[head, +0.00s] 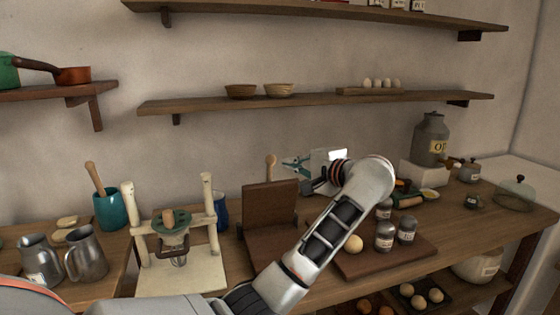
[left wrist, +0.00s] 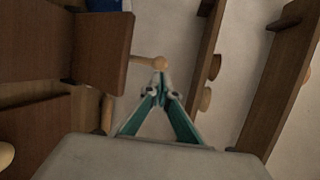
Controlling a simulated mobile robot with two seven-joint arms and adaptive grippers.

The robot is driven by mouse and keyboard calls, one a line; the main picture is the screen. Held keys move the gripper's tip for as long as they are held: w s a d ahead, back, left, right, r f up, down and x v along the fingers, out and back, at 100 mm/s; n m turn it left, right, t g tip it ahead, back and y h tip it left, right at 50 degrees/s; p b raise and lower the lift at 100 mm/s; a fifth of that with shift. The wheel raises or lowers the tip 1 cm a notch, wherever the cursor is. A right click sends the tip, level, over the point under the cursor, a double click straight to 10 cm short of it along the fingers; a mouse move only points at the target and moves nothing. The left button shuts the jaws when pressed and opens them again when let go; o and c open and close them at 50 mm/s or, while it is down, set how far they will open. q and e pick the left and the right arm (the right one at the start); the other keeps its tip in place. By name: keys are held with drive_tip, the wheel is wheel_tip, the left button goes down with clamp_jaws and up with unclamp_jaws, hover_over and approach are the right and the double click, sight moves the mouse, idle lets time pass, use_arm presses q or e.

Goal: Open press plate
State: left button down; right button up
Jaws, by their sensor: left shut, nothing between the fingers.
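The wooden press stands at the middle of the counter. Its upper plate (head: 270,208) is raised to about upright, above the flat base (head: 272,247). A pale round-ended handle (head: 270,165) shows behind the top of the plate. In the left wrist view, brown press boards (left wrist: 100,45) lie to the left, and the handle (left wrist: 148,62) crosses just ahead of the fingertips. My left gripper (head: 288,163), with teal fingers, is right of the handle and above the plate's top edge. It is shut and empty; its fingertips (left wrist: 160,80) are close to the handle, and I cannot tell whether they touch.
A cream juicer-like stand (head: 180,240) is left of the press. A board (head: 385,255) with shakers (head: 385,236) and a round dough ball (head: 354,244) lies to the right, under my left arm. A wall shelf (head: 320,101) with bowls runs above.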

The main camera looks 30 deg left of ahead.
sight(274, 161)
use_arm(q)
drive_tip(key=x, duration=0.5)
drive_tip(key=shift+p, duration=0.3)
use_arm(e)
drive_tip(key=shift+w+r, duration=0.2)
drive_tip(key=shift+r, duration=0.25)
drive_tip(key=shift+w+r, duration=0.2)
drive_tip(key=shift+r, duration=0.25)
drive_tip(key=shift+f, duration=0.15)
